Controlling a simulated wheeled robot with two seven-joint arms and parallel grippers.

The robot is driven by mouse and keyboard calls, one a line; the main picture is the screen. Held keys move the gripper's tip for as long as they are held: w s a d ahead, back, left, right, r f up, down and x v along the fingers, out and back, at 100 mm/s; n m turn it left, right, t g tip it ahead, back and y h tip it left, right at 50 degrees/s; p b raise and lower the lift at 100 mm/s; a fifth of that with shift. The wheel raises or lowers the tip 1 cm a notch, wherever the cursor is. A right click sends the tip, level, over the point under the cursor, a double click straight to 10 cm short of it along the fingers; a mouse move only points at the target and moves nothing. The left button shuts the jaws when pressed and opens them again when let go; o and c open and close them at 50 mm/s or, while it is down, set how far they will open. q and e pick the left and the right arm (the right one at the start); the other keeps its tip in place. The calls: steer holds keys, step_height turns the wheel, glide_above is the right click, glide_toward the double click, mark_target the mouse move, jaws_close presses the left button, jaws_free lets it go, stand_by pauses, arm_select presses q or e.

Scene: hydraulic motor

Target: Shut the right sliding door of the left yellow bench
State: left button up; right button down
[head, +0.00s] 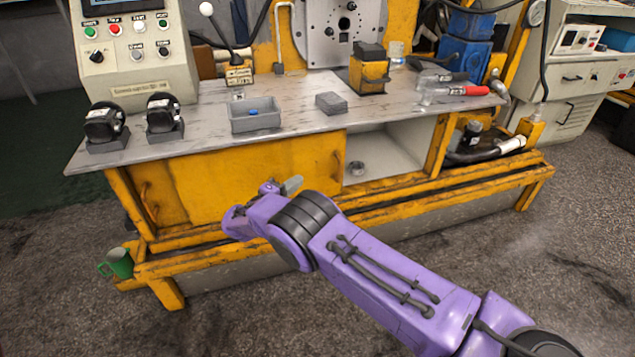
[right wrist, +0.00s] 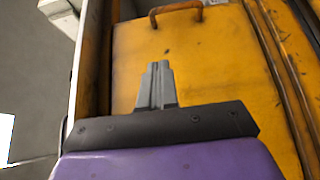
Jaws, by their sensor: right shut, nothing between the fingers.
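The yellow bench (head: 110,184) has a yellow right sliding door (head: 260,172) slid to the left, leaving the right part of the cabinet open. Its bar handle (head: 337,168) is near the door's right edge, beside the opening. My right gripper (head: 296,182) is in front of this door, left of and a little below the handle. In the right wrist view, the gripper (right wrist: 159,66) has its fingers together and empty, against the yellow panel. The handle (right wrist: 176,12) lies beyond the fingertips, apart from them. I cannot tell whether the fingers touch the door. My left gripper is out of view.
A yellow lower rail (head: 400,212) runs along the bench's front. A green mug (head: 118,263) is at its lower left. Trays and motor parts stand on the grey top (head: 200,130). The front floor is clear.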

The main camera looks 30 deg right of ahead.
steer(key=b+x, duration=0.1)
steer(key=x, duration=0.8)
steer(key=shift+s+f, duration=0.1)
steer(key=shift+f, duration=0.05)
steer(key=d, duration=0.2)
steer(key=s+d, duration=0.1)
steer(key=d, duration=0.1)
steer(key=shift+s, duration=0.2)
steer(key=shift+r, duration=0.2)
